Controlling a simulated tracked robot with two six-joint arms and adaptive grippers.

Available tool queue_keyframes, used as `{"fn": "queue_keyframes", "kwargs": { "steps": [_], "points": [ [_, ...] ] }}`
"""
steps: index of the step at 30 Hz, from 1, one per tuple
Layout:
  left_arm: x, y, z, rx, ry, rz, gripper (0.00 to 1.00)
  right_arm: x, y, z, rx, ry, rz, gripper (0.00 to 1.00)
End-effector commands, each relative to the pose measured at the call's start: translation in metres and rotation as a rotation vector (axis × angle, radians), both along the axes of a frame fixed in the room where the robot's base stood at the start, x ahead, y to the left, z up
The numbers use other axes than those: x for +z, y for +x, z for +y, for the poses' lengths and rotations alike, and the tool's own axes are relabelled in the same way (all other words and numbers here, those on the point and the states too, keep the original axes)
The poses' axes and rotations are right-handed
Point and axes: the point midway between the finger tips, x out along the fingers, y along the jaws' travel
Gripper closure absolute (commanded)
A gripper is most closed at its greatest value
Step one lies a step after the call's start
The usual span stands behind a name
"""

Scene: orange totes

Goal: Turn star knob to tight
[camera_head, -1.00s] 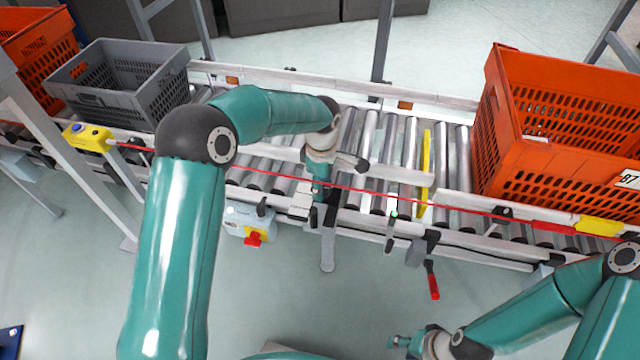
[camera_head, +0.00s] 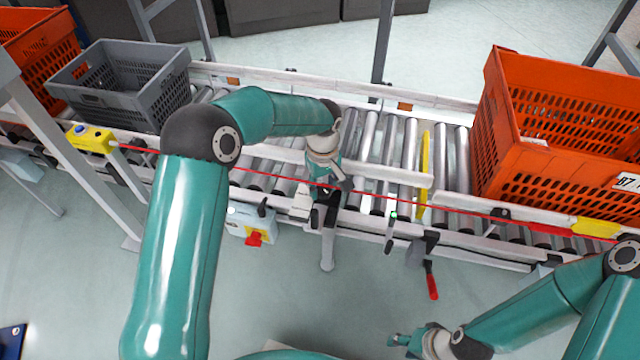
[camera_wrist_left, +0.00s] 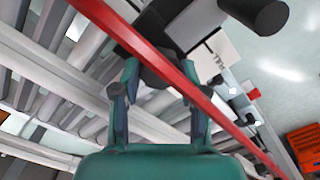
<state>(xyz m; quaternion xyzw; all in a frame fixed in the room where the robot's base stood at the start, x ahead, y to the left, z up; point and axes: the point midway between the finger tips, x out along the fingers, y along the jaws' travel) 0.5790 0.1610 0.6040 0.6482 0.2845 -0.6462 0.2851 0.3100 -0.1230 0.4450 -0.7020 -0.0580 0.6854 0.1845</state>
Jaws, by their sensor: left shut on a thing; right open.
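My left gripper (camera_head: 326,194) is over the near rail of the roller conveyor. In the left wrist view its two fingers (camera_wrist_left: 158,82) are closed around a dark, knob-like part (camera_wrist_left: 152,70), which I take to be the star knob. The fingers and a red cord (camera_wrist_left: 150,45) partly hide it, so its lobes do not show clearly. In the head view the gripper covers most of the knob. A pale plate with lettering (camera_wrist_left: 218,60) is beside it in the wrist view. My right gripper (camera_head: 398,341) is open and empty, low and away from the conveyor.
The red cord (camera_head: 400,197) runs along the conveyor front, close to my left gripper. A grey crate (camera_head: 120,95) and orange totes (camera_head: 560,150) stand on the conveyor. A box with a red switch (camera_head: 252,236) and a red-handled lever (camera_head: 431,282) hang below the near rail.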

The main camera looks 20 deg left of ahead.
Motion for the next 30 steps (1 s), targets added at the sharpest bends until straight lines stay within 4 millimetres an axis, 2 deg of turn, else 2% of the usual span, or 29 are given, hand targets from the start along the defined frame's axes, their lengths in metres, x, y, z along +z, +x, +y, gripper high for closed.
{"fn": "queue_keyframes", "kwargs": {
  "steps": [1,30],
  "points": [
    [-0.002,-0.005,-0.003,-0.045,-0.003,0.018,0.92,0.002,0.000,0.000,0.000,0.000,0.000,0.55],
    [-0.003,-0.006,-0.004,-0.965,-0.010,0.019,0.92,0.023,0.000,0.000,0.000,0.000,0.000,0.55]
  ]
}}
